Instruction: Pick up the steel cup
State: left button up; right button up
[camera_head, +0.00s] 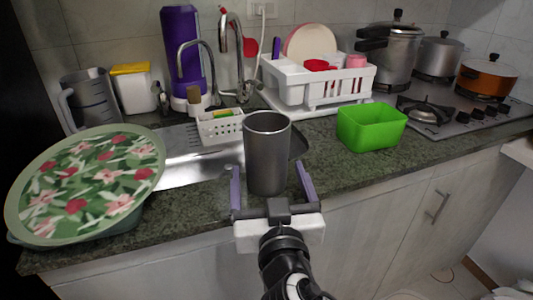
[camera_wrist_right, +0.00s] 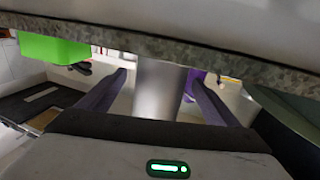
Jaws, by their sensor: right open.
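The steel cup (camera_head: 266,150) is a tall grey metal tumbler, upright at the front of the counter beside the sink. My right gripper (camera_head: 267,168) is open, its two purple-grey fingers on either side of the cup's lower part, with gaps visible. In the right wrist view the cup (camera_wrist_right: 160,90) shows as a shiny grey cylinder between the open fingers (camera_wrist_right: 158,74). My left gripper is not in view.
A green bin (camera_head: 371,128) stands to the right of the cup, and a white dish rack (camera_head: 315,85) behind it. A floral tray (camera_head: 85,185) covers the counter's left end. A sponge holder (camera_head: 220,128) sits behind the cup. Bare counter (camera_head: 330,165) lies right of the cup.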

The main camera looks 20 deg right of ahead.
jog(key=shift+x, duration=1.5)
jog(key=c, duration=1.3)
jog(key=shift+r, duration=0.1)
jog(key=shift+c, duration=1.3)
